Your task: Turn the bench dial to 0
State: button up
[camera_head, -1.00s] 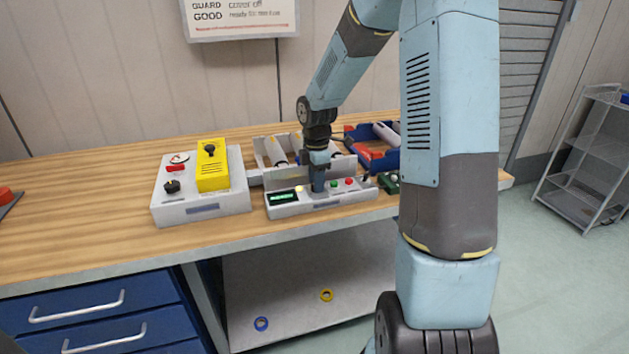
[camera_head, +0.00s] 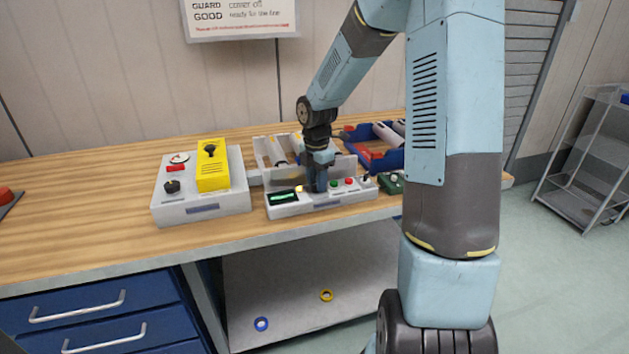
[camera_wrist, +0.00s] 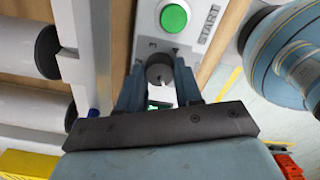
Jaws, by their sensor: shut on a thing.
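The bench dial (camera_wrist: 159,70) is a dark round knob on a light grey panel (camera_wrist: 204,12), with small figures around it in the wrist view. My gripper (camera_wrist: 159,80) has a finger on each side of the dial and is shut on it. I cannot read which figure the dial points to. In the head view my gripper (camera_head: 317,186) points down onto the control box (camera_head: 322,207), and it hides the dial there. The box also carries a lit green display (camera_head: 284,197), a green button (camera_head: 334,183) and a red button (camera_head: 349,181).
A second box with a yellow block (camera_head: 212,170) and a black knob (camera_head: 172,186) stands to the left. Behind are a clear-sided tray (camera_head: 262,152) and a blue bin (camera_head: 385,162). The bench's left side (camera_head: 80,210) is mostly clear. The wrist view shows a green button (camera_wrist: 174,18) marked START.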

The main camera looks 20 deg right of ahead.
jog(key=shift+w, duration=0.1)
jog(key=o, duration=1)
jog(key=shift+o, duration=0.2)
notch_tip(320, 180, up, 14)
jog(key=shift+f, duration=0.15)
